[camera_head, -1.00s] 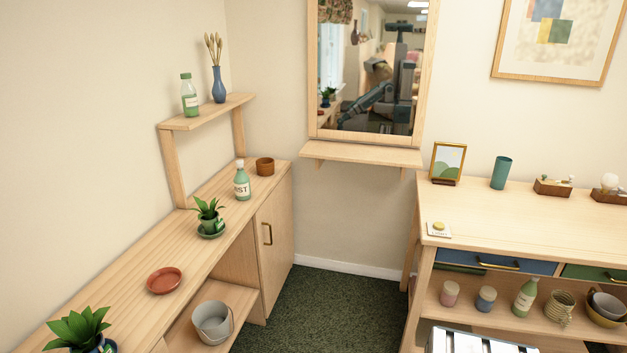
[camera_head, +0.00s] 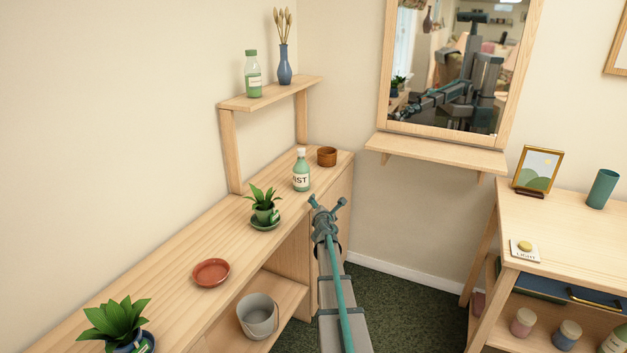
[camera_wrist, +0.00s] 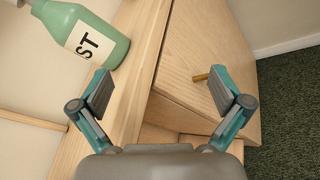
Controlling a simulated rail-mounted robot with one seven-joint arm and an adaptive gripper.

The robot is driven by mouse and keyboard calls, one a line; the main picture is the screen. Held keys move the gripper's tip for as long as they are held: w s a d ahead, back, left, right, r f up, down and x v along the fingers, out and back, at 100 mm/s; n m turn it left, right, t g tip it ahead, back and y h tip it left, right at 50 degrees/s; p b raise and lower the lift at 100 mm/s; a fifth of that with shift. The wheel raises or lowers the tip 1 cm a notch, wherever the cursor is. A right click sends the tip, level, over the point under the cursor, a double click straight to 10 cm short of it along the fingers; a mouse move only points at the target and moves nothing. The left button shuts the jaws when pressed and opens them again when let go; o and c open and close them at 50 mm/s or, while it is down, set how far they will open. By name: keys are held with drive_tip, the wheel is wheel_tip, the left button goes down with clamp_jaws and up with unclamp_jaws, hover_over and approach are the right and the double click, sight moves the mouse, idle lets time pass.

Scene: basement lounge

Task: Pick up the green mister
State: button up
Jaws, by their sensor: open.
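The green mister (camera_head: 301,172) is a pale green bottle with a white label reading "IST". It stands upright on the long wooden counter, left of a brown cup. In the wrist view the mister (camera_wrist: 84,38) is at the upper left, tilted in the picture and partly cut off by the top edge. My gripper (camera_head: 327,203) is just right of and nearer than the mister, by the counter's front edge. In the wrist view my gripper (camera_wrist: 161,93) is open and empty, its fingers wide apart over the counter edge and cabinet door. The mister lies outside the fingers.
A potted plant (camera_head: 263,207) and a red saucer (camera_head: 210,272) stand nearer on the counter (camera_head: 175,257). The brown cup (camera_head: 327,156) is just behind the mister. A wall shelf (camera_head: 270,95) holds another green bottle (camera_head: 253,75) and a blue vase (camera_head: 285,66).

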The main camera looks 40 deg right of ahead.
sight(301, 170)
drive_tip(key=w+r+n+t+y, duration=0.1)
drive_tip(key=w+r+n, duration=0.1)
drive_tip(key=n, duration=0.2)
drive_tip(key=w+r+n+t+y, duration=0.1)
drive_tip(key=w+r+n+t, duration=0.1)
drive_tip(key=r+n, duration=0.1)
drive_tip(key=w+a+r+n+t+y, duration=0.1)
drive_tip(key=r+n, duration=0.1)
drive_tip(key=n, duration=0.3)
drive_tip(key=shift+w+a+r+y, duration=0.1)
drive_tip(key=shift+w+r+y, duration=0.2)
drive_tip(key=shift+w+r, duration=0.1)
drive_tip(key=x, duration=0.3)
drive_tip(key=p+x, duration=0.1)
drive_tip(key=x, duration=0.6)
drive_tip(key=shift+w+a+r+p, duration=0.1)
drive_tip(key=shift+w+r+p, duration=0.15)
drive_tip(key=shift+w+p, duration=0.15)
drive_tip(key=shift+c, duration=0.3)
drive_tip(key=c, duration=1.6)
drive_tip(key=shift+c, duration=0.9)
drive_tip(key=shift+r, duration=0.2)
